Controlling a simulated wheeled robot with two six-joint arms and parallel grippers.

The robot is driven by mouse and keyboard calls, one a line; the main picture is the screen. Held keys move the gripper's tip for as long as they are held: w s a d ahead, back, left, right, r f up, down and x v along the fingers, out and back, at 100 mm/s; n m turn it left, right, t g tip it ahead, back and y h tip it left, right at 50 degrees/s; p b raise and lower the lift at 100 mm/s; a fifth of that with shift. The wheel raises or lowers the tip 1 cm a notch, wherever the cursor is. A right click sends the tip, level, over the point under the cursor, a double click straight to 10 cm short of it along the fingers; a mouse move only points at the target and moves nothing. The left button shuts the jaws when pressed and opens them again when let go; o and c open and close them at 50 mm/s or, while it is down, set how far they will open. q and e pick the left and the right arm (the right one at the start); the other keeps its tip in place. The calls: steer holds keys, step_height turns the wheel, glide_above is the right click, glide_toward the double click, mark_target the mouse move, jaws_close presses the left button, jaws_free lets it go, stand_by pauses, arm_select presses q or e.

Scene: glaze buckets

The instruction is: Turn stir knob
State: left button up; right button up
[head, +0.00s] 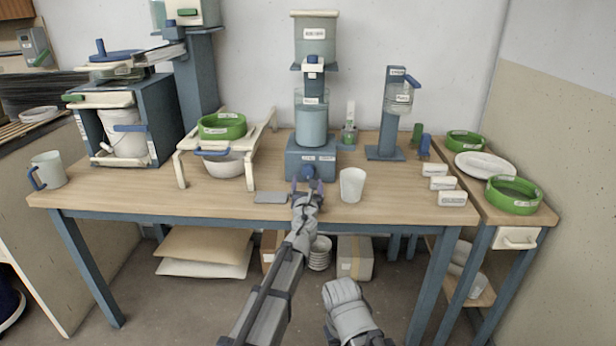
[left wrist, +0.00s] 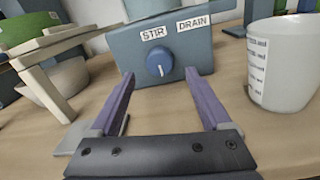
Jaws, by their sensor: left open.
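The stir knob is a round blue dial (left wrist: 159,64) with a white pointer line, on the front of a blue-grey base box (head: 297,158). My right gripper's fingers do not show; only a grey part of my other arm shows low down.
A white measuring cup (head: 352,185) stands close right of the left gripper. A flat grey plate (head: 270,197) lies to its left. A white stand (head: 180,165) with a green ring is further left. White labelled blocks (head: 440,183) lie right; table space between cup and blocks is clear.

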mark_target(308, 174)
arm_select(q)
steer(key=w, duration=0.5)
steer(key=shift+w+a, duration=0.1)
steer(key=shift+w, duration=0.05)
jaws_close()
stand_by(0.4)
